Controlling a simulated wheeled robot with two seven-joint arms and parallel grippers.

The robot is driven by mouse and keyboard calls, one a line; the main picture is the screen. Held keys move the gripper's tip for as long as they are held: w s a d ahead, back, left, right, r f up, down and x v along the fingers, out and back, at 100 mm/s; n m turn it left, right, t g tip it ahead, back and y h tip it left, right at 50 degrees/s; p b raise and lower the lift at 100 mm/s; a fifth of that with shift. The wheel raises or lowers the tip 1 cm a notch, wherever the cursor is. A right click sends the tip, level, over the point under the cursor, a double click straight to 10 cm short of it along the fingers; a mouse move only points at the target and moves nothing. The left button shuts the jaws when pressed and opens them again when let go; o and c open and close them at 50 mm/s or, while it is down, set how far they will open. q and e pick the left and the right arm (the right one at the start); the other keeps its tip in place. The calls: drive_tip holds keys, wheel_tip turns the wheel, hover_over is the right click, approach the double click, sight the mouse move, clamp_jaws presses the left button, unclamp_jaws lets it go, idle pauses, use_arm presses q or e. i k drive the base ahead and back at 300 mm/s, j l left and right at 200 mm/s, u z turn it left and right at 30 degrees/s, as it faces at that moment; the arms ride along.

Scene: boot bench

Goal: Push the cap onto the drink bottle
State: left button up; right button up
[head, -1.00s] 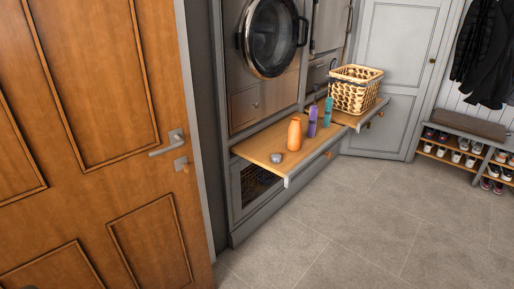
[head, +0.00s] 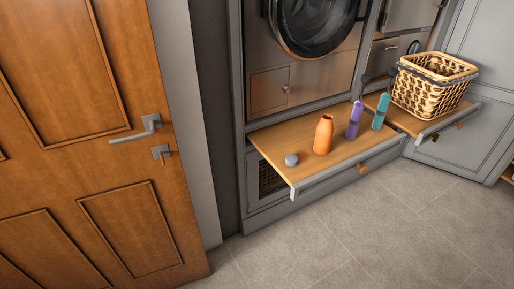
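An orange drink bottle (head: 323,135) stands upright on the pull-out wooden shelf (head: 275,143) below the front-loading machine. Its top narrows to a neck, and no cap shows on it. A small grey round piece, which looks like the cap (head: 291,160), lies on the shelf to the left of the bottle, apart from it and near the front edge. Neither of my grippers shows in the head view.
A purple bottle (head: 355,119) and a teal bottle (head: 380,112) stand right of the orange one. A wicker basket (head: 432,84) sits on a second pull-out shelf. A wooden door (head: 80,150) fills the left. The tiled floor (head: 365,225) before the shelf is clear.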

sight(324, 131)
drive_tip(key=i+l+u, duration=0.2)
drive_tip(key=l+u, duration=0.3)
drive_tip(key=l, duration=0.35)
drive_tip(key=l+u, duration=0.5)
drive_tip(key=l, duration=0.35)
